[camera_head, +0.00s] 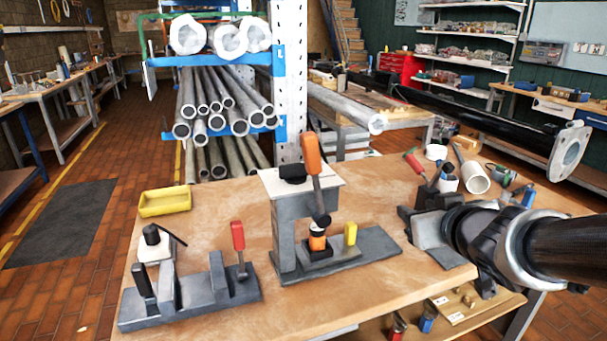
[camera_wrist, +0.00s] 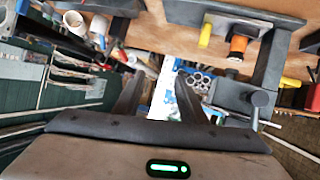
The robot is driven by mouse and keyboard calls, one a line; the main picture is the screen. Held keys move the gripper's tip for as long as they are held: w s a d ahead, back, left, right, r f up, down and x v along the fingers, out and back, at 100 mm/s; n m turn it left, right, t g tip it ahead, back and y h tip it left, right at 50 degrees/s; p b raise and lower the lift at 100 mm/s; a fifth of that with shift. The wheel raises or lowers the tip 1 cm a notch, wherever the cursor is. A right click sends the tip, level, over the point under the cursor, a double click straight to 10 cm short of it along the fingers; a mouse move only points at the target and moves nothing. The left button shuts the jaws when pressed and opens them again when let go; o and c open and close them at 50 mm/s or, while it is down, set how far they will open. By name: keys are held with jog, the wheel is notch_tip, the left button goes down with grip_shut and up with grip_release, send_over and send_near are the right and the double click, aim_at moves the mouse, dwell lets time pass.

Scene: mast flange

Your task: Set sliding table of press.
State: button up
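The press (camera_head: 292,225) stands mid-bench in the head view, with a grey base, an upright column, a white top and an orange-handled lever (camera_head: 313,165). An orange and black cylindrical part (camera_head: 317,240) stands under its ram. In the tilted wrist view, the knob (camera_wrist: 205,35) and orange part (camera_wrist: 238,46) show at upper right. My gripper (camera_head: 418,228) is right of the press, apart from it. Its two fingers (camera_wrist: 160,92) are spread with nothing between them.
A grey clamp fixture (camera_head: 205,290) with a red handle (camera_head: 238,236) sits left of the press. A yellow tray (camera_head: 165,202) lies at the back left. Tools, bottles and a white tube (camera_head: 475,178) crowd the bench behind my gripper. The front bench area is clear.

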jog(key=a+f+n+y+b, duration=0.2)
jog(key=a+f+y+b, duration=0.15)
jog(key=f, duration=0.45)
jog(key=p, duration=0.7)
send_near(354, 230)
jog(key=shift+y, duration=0.45)
jog(key=b+x, duration=0.3)
jog(key=x, duration=0.8)
jog(key=shift+w+d+f, duration=0.15)
grip_shut()
